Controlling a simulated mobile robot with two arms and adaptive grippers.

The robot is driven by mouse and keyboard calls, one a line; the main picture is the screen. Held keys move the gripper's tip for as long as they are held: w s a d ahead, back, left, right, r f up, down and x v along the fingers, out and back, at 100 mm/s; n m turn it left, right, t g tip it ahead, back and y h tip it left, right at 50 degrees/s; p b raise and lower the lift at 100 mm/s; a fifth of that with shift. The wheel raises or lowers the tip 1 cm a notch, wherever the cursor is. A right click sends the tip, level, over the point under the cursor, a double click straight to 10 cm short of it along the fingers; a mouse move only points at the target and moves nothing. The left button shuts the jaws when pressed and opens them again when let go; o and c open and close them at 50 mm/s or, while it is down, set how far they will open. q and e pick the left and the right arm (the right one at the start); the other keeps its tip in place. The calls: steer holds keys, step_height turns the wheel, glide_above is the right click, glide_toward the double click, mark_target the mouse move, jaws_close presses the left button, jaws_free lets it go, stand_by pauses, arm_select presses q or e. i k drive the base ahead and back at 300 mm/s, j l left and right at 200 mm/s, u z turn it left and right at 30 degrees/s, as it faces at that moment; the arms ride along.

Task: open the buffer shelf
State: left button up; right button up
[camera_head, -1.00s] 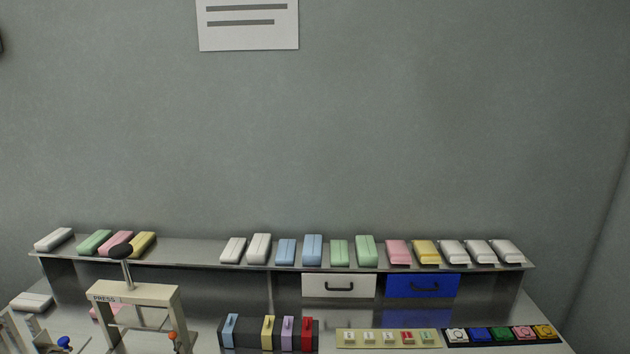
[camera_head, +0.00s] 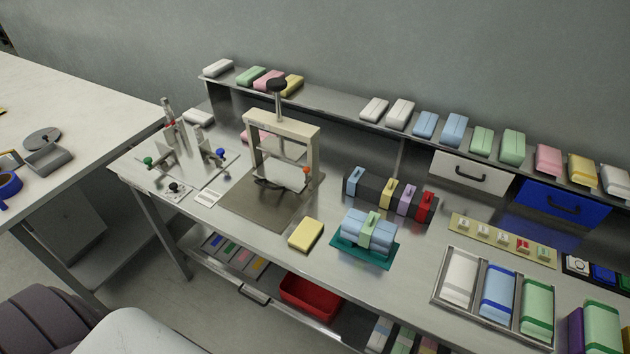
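Nothing in view is labelled as the buffer shelf. Under the steel bench (camera_head: 385,203) a lower shelf or drawer (camera_head: 190,245) has a dark handle (camera_head: 253,294) on its front edge, and colored flat pieces and a red bin (camera_head: 310,298) sit at that level. A raised steel shelf (camera_head: 340,101) along the wall bears several wrapped packs. Below it hang a white drawer (camera_head: 448,172) and a blue drawer (camera_head: 540,204), both with black handles and looking closed. Neither gripper is in view.
A press (camera_head: 285,128) stands on the bench. A yellow block (camera_head: 306,235), a teal stand (camera_head: 380,250) with blue packs, and a metal tray (camera_head: 436,289) with packs lie near the front edge. A white table (camera_head: 75,105) stands at the left. Grey floor (camera_head: 165,296) shows between.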

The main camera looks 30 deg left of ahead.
mark_target(266, 286)
steer(key=k+j+u, duration=0.1)
steer(key=u, duration=1.3)
